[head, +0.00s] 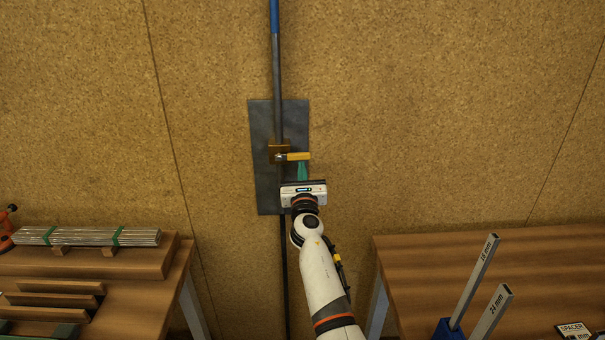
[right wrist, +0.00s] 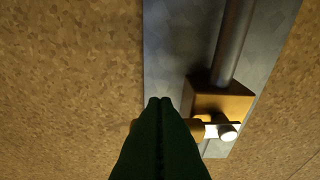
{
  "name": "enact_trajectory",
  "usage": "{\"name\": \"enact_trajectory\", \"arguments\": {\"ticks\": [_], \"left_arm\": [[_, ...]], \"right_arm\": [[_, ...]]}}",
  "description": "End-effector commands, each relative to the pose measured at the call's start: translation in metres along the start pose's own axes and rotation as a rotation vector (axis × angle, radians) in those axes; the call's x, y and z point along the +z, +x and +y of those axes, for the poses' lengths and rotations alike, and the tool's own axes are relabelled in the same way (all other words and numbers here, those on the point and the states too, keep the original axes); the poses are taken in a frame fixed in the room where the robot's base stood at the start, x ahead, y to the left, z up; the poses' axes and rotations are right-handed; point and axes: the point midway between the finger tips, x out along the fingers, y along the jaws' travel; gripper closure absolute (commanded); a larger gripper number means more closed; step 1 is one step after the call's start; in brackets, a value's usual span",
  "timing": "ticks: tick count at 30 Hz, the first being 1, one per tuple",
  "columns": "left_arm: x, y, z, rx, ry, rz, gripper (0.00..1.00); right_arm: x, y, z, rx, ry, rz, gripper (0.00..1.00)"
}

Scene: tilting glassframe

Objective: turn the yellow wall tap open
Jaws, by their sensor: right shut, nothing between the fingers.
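The yellow wall tap has a brass body (head: 278,150) on a vertical pipe and a yellow lever (head: 298,156) that points right, about level. Its brass body also shows in the right wrist view (right wrist: 222,100), where the lever is mostly hidden behind my fingers. My right gripper (head: 302,164) is just below the lever, with its green fingers shut together and empty. The fingertips (right wrist: 160,103) look very close to the lever; I cannot tell whether they touch it. My left gripper is not in view.
A grey metal plate (head: 265,188) backs the tap on the chipboard wall. A bench with metal bars (head: 90,236) stands at left. A bench at right holds upright spacers (head: 476,280). The wall around the plate is clear.

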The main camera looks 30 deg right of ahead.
Motion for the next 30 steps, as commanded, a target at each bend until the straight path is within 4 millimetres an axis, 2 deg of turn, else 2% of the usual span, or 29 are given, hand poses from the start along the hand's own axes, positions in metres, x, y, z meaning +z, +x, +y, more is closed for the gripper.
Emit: {"name": "enact_trajectory", "arguments": {"ticks": [10, 30], "left_arm": [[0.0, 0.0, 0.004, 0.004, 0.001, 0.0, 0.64], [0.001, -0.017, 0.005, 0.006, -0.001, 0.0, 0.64]], "right_arm": [[0.0, 0.0, 0.0, 0.0, -0.002, 0.0, 1.0], [-0.007, 0.007, 0.001, -0.027, -0.111, 0.0, 1.0]]}}
